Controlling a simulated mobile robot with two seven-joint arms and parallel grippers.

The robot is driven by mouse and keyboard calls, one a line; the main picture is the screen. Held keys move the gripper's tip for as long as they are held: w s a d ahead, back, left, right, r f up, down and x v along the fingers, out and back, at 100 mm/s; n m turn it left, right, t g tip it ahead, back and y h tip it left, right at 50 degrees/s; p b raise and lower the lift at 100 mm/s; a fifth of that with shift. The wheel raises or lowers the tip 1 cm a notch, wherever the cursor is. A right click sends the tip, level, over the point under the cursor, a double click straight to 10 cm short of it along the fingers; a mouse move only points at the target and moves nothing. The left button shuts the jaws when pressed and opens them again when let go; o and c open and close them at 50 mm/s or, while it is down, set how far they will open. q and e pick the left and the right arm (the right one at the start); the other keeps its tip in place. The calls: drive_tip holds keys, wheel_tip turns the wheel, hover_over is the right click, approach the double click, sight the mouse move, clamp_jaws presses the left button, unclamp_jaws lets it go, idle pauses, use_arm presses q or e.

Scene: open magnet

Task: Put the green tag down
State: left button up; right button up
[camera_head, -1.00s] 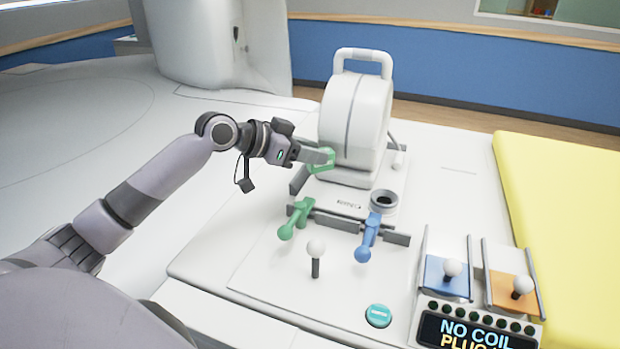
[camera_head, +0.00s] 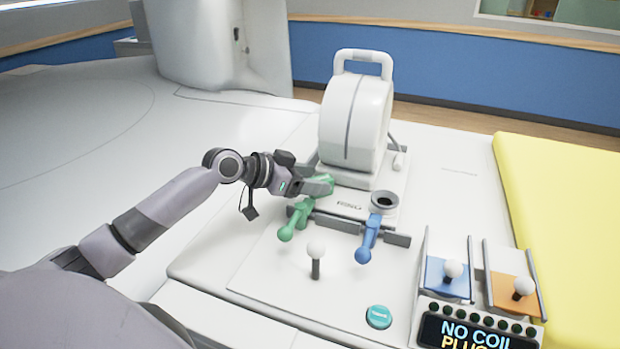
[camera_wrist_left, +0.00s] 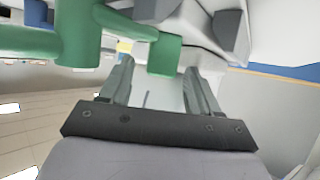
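The green tag (camera_head: 296,222), lever-shaped with a rounded knob, sits at the left of the mount in front of the white ring-shaped device. It also shows large in the left wrist view (camera_wrist_left: 80,38), at the upper left, with a green part reaching between the fingertips. My left gripper (camera_head: 326,182) is just above and behind the tag; in the left wrist view its fingers (camera_wrist_left: 157,75) stand apart. More green shows at the fingertips in the head view; I cannot tell whether it belongs to the tag. My right gripper is not in view.
The white ring device (camera_head: 357,120) stands behind. A blue lever (camera_head: 368,238), a white-knobbed stick (camera_head: 316,258) and a teal button (camera_head: 378,317) are on the white console. A display panel (camera_head: 478,330) is at the lower right, beside a yellow pad (camera_head: 570,220).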

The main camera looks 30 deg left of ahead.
use_arm(q)
drive_tip(key=shift+r, duration=0.1)
drive_tip(key=b+v, duration=0.1)
drive_tip(key=v, duration=1.1)
idle(0.9)
